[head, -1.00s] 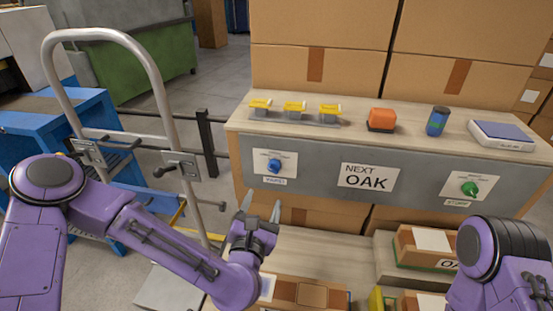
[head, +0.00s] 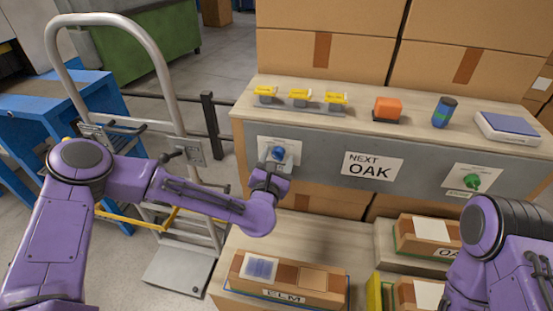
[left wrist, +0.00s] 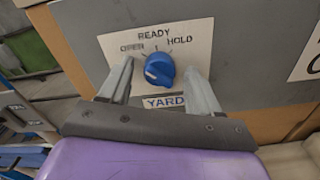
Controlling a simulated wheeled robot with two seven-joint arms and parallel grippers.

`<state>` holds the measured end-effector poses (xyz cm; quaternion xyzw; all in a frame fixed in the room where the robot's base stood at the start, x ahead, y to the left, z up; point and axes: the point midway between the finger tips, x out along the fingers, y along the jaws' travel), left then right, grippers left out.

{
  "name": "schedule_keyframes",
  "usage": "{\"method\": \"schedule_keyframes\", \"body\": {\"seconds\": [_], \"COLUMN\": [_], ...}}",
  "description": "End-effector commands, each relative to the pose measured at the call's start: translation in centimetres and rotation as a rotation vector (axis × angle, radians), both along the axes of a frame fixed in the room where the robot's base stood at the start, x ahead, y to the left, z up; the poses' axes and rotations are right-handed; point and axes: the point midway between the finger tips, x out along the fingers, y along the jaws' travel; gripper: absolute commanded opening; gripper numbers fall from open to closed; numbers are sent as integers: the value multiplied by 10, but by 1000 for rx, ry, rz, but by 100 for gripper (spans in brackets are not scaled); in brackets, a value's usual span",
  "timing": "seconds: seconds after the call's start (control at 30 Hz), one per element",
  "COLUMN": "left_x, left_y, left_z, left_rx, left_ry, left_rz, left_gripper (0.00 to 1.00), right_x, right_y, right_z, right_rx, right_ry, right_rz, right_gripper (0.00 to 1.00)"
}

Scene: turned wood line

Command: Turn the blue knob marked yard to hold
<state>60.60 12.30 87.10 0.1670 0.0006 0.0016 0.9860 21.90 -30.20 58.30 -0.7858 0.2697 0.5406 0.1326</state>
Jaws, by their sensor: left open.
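The blue knob (left wrist: 160,70) sits on a white plate (left wrist: 115,45) above a YARD label (left wrist: 164,102) in the left wrist view. The plate reads READY at the top and HOLD at the upper right; the left word is blurred. In the head view the knob (head: 278,153) is on the left of the grey panel. My left gripper (left wrist: 159,74) is open, with one finger on each side of the knob. Contact is not clear. My right gripper is out of view.
A green knob (head: 472,181) is on the panel's right, with a NEXT OAK sign (head: 371,168) between. Yellow items (head: 298,96), an orange block (head: 388,107), a can (head: 443,112) and a scale (head: 508,128) stand on the shelf. A hand truck (head: 163,75) stands left.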

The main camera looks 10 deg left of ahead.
Motion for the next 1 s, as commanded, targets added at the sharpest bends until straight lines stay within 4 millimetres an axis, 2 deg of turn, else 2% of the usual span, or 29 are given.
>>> {"method": "schedule_keyframes", "body": {"seconds": [0.03, 0.1, 0.2, 0.57, 0.77, 1.0], "left_x": [0, 0, 0, 0, 0, -1], "left_y": [0, 0, 0, -1, -1, -1], "left_z": [0, 0, 0, 1, 0, 0], "left_rx": [0, 0, 0, 48, 168, 385], "left_ry": [0, 0, 0, -3, -3, -2], "left_rz": [0, 0, 0, -1, -2, -3], "left_gripper": [56, 33, 7, 7, 7, 7], "right_x": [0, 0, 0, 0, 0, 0], "right_y": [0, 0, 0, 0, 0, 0], "right_z": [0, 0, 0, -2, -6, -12], "right_rx": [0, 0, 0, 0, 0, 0], "right_ry": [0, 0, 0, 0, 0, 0], "right_rz": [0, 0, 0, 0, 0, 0], "right_gripper": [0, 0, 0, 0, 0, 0]}}
